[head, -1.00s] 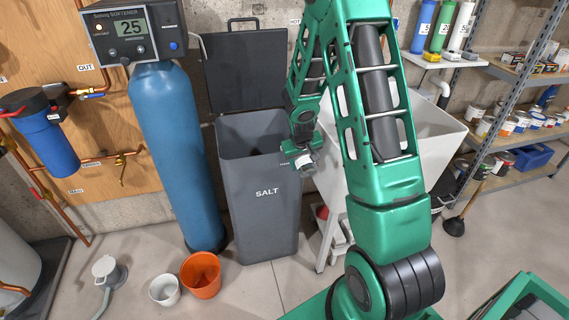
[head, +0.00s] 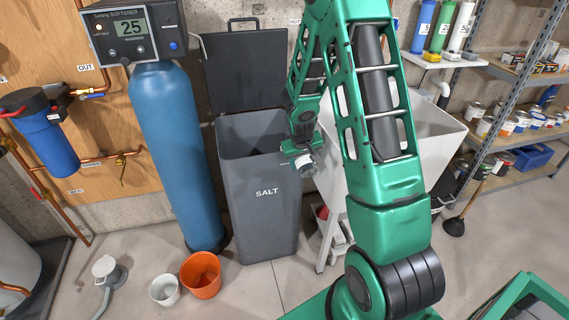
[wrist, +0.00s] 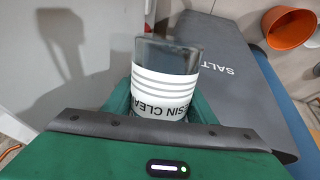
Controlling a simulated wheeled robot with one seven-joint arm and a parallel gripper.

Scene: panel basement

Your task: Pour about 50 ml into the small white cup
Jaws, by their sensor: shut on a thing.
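My gripper (wrist: 156,110) is shut on a bottle (wrist: 165,85) with a clear grey body and a white striped label, on which "SIN CLEA" can be read upside down. In the head view my gripper (head: 300,155) is small, in front of the grey salt bin's right side and well above the floor. A pale part of the bottle (head: 306,166) shows there. A small white pot-like vessel (head: 164,289) stands on the floor at lower left, far from the gripper; I cannot tell if it is the cup. The liquid level is unclear.
An orange bucket (head: 201,275) stands beside the white vessel. The open salt bin (head: 265,220) and the blue tank (head: 172,150) stand behind. A white sink (head: 425,130) is at the right, partly behind my arm. Floor in front of the bin is clear.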

